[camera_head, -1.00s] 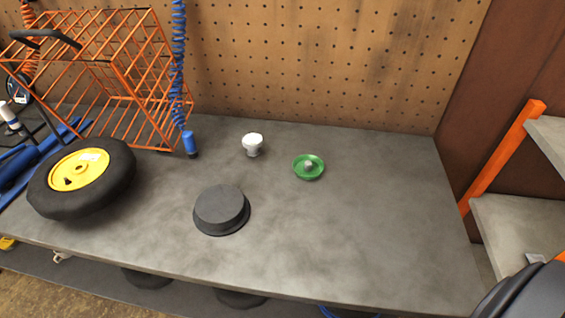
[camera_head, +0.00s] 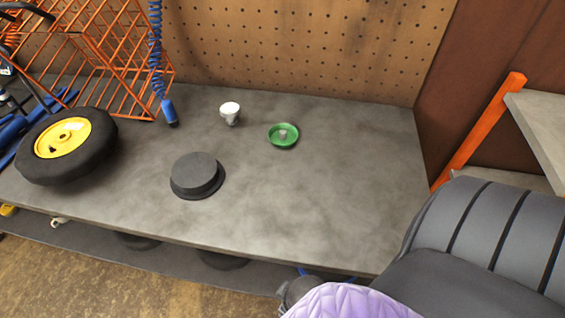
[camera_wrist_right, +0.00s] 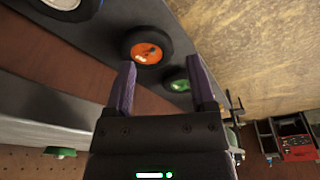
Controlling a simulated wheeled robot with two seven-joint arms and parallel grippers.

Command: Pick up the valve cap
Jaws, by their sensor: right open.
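A small grey piece (camera_head: 283,134), apparently the valve cap, sits in a round green dish (camera_head: 272,141) on the grey workbench, right of centre in the head view. My right gripper (camera_wrist_right: 162,85) is open and empty in the right wrist view, with its two purple fingers spread apart. It is away from the dish. A small green object (camera_wrist_right: 60,151) at the lower left of that view looks like the dish; I cannot make out the cap there. My left gripper is not in view.
On the workbench (camera_head: 320,200) stand a white knob-like piece (camera_head: 230,113), a black round block (camera_head: 197,174) and a yellow-hubbed wheel (camera_head: 66,138). An orange wire basket (camera_head: 115,60) and blue coiled hose (camera_head: 155,45) are behind. An orange-edged shelf (camera_head: 540,130) stands right.

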